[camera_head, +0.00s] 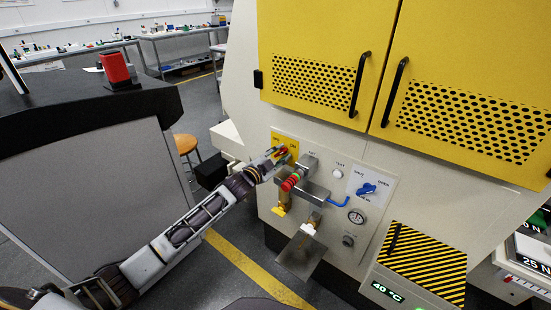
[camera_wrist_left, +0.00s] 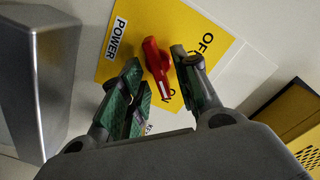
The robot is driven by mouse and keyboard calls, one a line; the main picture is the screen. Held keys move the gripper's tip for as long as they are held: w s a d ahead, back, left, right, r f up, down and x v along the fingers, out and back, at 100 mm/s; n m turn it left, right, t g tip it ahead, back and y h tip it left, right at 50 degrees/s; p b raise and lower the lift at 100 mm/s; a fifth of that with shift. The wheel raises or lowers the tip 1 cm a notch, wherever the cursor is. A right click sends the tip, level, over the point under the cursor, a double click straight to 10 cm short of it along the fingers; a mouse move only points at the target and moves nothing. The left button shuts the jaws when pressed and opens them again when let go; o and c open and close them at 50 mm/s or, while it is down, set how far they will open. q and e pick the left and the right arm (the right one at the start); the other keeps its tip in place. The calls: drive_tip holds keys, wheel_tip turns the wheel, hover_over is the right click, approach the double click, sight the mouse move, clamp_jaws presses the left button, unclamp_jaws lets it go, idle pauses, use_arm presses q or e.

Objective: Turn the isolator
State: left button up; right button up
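The isolator's red handle (camera_wrist_left: 157,66) is mounted on a yellow plate (camera_wrist_left: 122,62) marked POWER, OFF and ON. My left gripper (camera_wrist_left: 156,62) is open, with one green-padded finger on each side of the handle and a visible gap on the right. In the head view my left gripper (camera_head: 278,153) is at the yellow plate (camera_head: 286,142), partly covering the red handle. My right gripper is in neither view.
Yellow doors (camera_head: 330,50) are above. A grey metal block (camera_wrist_left: 38,80) stands close left of the wrist view.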

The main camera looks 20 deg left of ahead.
use_arm(q)
drive_tip(key=shift+s, duration=0.15)
drive_tip(key=v, duration=1.1)
drive_tip(key=shift+s+a, duration=0.15)
drive_tip(key=shift+s, duration=0.15)
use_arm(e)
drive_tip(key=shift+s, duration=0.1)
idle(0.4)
use_arm(q)
drive_tip(key=shift+r, duration=0.1)
idle(0.4)
wheel_tip(320, 180, up, 21)
drive_tip(key=p, duration=2.1)
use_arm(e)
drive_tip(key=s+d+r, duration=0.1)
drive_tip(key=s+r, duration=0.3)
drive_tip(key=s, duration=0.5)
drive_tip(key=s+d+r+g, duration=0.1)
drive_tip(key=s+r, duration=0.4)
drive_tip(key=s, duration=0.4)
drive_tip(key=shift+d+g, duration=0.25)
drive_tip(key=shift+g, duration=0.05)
use_arm(q)
drive_tip(key=shift+r+p, duration=0.45)
drive_tip(key=shift+p, duration=0.1)
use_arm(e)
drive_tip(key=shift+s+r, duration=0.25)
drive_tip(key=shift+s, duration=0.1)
